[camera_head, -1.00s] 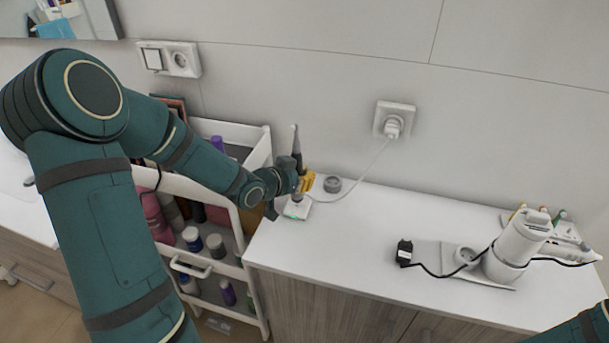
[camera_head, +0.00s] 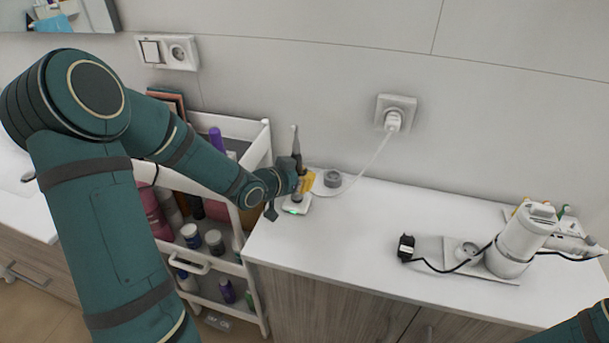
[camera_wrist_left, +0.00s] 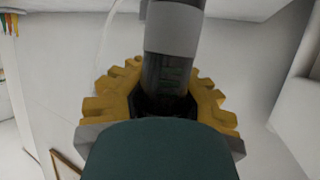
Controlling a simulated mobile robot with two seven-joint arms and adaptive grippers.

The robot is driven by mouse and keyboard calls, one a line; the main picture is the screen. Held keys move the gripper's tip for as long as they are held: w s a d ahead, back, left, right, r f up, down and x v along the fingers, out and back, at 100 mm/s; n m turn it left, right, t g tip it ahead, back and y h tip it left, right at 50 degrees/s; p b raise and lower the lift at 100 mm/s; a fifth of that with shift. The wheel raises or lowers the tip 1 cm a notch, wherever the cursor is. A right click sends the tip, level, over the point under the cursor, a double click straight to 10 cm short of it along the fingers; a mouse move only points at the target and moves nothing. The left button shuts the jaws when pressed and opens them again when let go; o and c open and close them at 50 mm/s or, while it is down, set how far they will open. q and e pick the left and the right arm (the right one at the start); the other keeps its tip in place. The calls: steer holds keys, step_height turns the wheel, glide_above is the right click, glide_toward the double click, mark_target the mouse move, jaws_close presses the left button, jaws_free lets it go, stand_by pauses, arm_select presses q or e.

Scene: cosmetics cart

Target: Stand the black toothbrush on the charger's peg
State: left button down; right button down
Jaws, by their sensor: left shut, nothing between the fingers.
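The black toothbrush (camera_head: 296,146), with a pale slim head, stands nearly upright over the white charger (camera_head: 293,207) on the counter's left end. A green light shows on the charger. My left gripper (camera_head: 303,184) is shut, its yellow fingers right at the brush's lower body. In the left wrist view, the brush's dark handle with a grey band (camera_wrist_left: 174,30) rises between the yellow finger pads (camera_wrist_left: 165,95). The fingers hide the brush's foot and the peg, so I cannot tell whether it is seated. My right gripper is out of view.
A small grey round item (camera_head: 332,178) lies just right of the brush, by the cable to the wall socket (camera_head: 395,113). A white cart (camera_head: 262,150) with bottles stands left of the counter. A white appliance (camera_head: 518,240) stands at the right.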

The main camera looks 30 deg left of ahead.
arm_select(q)
steer(key=shift+f, duration=0.25)
steer(key=c, duration=1)
jaws_free()
steer(key=v, duration=1.2)
